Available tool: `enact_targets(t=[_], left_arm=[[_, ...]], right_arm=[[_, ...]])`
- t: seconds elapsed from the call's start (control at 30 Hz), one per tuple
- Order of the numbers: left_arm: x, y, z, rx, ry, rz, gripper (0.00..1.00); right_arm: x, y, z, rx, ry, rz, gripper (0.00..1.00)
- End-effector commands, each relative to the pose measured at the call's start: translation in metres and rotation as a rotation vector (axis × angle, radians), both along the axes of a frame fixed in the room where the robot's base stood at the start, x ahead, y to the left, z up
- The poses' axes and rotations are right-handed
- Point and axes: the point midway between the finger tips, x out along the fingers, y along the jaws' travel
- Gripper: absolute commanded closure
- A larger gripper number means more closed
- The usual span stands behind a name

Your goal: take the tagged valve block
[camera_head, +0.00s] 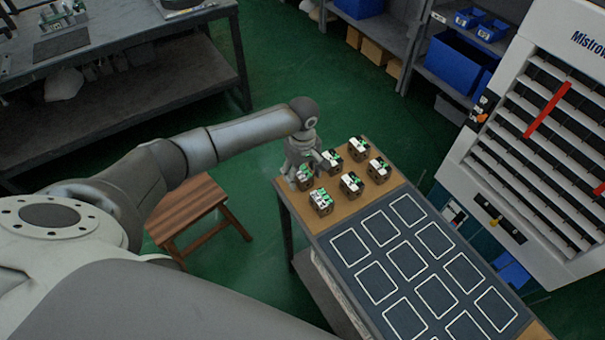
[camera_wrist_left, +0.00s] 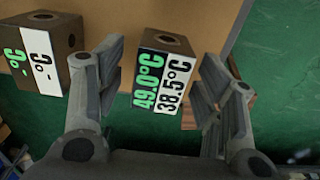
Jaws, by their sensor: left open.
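Several dark valve blocks with green and white labels stand on the brown end of a table. A second block (camera_wrist_left: 45,50), left of the fingers, shows dashes before °C. In the head view my left gripper (camera_head: 302,160) is over the block at the table's left corner (camera_head: 305,178), partly hiding it. My right gripper is not in view.
Neighbouring blocks (camera_head: 321,203) (camera_head: 332,161) stand close to the gripper. The table's dark area with white-outlined squares (camera_head: 406,262) is empty. A wooden stool (camera_head: 190,208) stands left of the table. A white cabinet (camera_head: 545,130) stands at right.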

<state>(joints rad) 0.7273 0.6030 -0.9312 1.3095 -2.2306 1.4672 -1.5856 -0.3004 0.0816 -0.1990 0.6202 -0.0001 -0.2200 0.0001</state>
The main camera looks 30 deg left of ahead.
Motion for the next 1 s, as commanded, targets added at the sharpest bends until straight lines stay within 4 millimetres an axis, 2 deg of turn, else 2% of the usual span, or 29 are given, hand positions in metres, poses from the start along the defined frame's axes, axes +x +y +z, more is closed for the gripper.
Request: enact_targets(t=[0.2,0.23,0.7,1.0], left_arm=[[0.0001,0.0,-0.0014,-0.001,-0.001,0.0,0.38],[0.0001,0.0,-0.0014,-0.001,-0.001,0.0,0.4],[0.0002,0.0,-0.0009,-0.001,-0.001,0.0,1.0],[0.0016,-0.0002,0.001,-0.002,-0.003,0.001,1.0]], right_arm=[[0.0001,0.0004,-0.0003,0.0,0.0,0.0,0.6],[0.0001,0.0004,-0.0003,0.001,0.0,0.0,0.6],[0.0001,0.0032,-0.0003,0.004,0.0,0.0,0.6],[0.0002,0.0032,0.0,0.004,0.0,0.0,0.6]])
